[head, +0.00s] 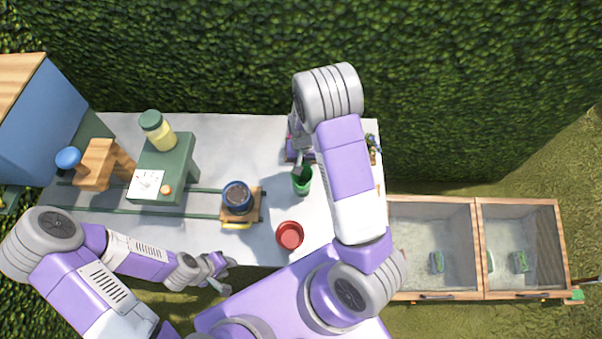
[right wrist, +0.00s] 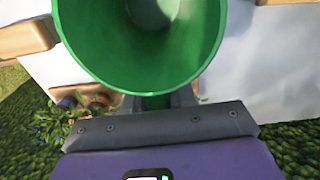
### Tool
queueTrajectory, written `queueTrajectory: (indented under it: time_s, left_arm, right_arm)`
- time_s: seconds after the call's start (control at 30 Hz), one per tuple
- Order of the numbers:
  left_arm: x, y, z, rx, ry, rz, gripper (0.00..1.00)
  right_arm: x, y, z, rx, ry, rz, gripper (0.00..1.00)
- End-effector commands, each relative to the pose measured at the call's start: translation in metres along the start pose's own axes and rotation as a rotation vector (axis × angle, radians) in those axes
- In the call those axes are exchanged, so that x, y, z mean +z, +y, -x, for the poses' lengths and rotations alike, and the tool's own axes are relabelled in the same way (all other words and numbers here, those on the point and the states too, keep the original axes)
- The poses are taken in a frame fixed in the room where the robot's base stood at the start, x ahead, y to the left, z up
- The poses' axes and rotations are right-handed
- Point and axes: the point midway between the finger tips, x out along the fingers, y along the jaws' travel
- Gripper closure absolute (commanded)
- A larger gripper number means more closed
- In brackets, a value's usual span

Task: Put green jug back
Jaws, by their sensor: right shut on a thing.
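The green jug (head: 302,180) is upright near the right part of the white table, in front of my right gripper (head: 301,164). My right gripper is shut on the jug. In the right wrist view, the jug's wide green rim and inside (right wrist: 140,50) fill the upper middle, and the dark fingers (right wrist: 158,100) meet its near side. The inside looks empty. I cannot tell whether the jug's base touches the table. My left gripper (head: 226,275) is open and empty at the table's front edge.
A red pot (head: 290,235) stands in front of the jug. A dark blue round pot (head: 237,195) sits on a wooden carriage on rails. A green stand (head: 180,172) carries a yellow jar (head: 156,128). A hedge rises behind the table.

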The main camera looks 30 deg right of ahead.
Motion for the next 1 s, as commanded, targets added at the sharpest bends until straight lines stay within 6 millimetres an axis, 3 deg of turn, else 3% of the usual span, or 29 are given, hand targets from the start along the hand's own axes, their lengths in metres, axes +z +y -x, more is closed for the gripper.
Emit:
queueTrajectory:
  time_s: [0.47, 0.87, 0.9, 1.0]
  left_arm:
    - [0.0, -0.001, -0.004, 0.0, 0.0, 0.0, 0.65]
    - [-0.001, -0.003, -0.007, 0.0, 0.001, 0.0, 0.65]
    - [-0.001, -0.002, -0.007, 0.0, 0.001, 0.0, 0.65]
    - [-0.001, -0.002, -0.006, 0.0, 0.001, 0.0, 0.65]
  right_arm:
    - [0.0, 0.0, -0.05, 0.0, 0.0, 0.001, 1.0]
    - [0.0, -0.001, -0.056, -0.001, 0.001, 0.001, 1.0]
    - [0.0, -0.001, -0.055, -0.001, 0.001, 0.001, 0.7]
    - [0.0, -0.001, -0.055, -0.001, 0.001, 0.001, 0.55]
